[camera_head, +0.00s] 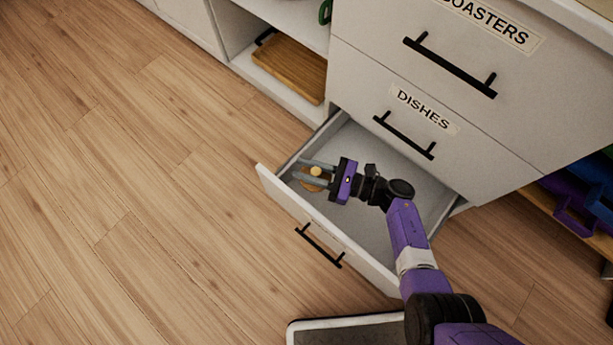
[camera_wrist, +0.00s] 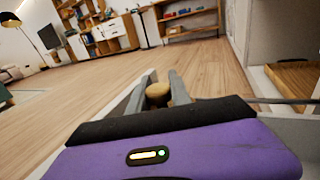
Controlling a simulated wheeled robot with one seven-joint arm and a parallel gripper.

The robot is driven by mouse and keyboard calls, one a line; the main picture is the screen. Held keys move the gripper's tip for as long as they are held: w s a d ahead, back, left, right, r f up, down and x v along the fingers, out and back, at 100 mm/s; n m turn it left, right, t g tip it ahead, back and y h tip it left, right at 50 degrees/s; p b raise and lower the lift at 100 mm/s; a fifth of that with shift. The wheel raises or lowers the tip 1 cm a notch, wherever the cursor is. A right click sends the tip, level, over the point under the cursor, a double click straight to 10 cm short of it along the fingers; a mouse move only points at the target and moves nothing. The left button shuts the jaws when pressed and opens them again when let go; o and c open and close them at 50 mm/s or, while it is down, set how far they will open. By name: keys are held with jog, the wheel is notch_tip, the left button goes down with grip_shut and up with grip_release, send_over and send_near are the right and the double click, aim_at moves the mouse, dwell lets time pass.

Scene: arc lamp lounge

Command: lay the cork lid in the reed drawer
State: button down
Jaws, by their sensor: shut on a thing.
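The cork lid (camera_head: 313,183) is a small round tan disc with a pale knob on top. My gripper (camera_head: 314,173) is shut on it, with the fingers on both sides of the knob. In the wrist view the lid's knob (camera_wrist: 158,92) shows between the two grey fingers (camera_wrist: 157,88). The lid is over the left end of the open bottom drawer (camera_head: 372,223), near its front wall. I cannot tell whether the lid touches the drawer floor.
Closed drawers marked DISHES (camera_head: 424,108) and COASTERS (camera_head: 490,22) are above the open one. A wooden board (camera_head: 289,68) lies on the shelf at left. Purple trays (camera_head: 575,200) sit at right. The wooden floor at left is clear.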

notch_tip(320, 180, down, 11)
jog(key=b, duration=0.6)
jog(key=shift+f, duration=0.55)
jog(key=c, duration=1.2)
grip_release()
jog(key=shift+r, duration=0.15)
jog(key=v, duration=0.5)
jog(key=r+v, duration=0.1)
jog(key=v, duration=0.1)
jog(key=shift+s+d, duration=0.1)
jog(key=shift+d, duration=0.1)
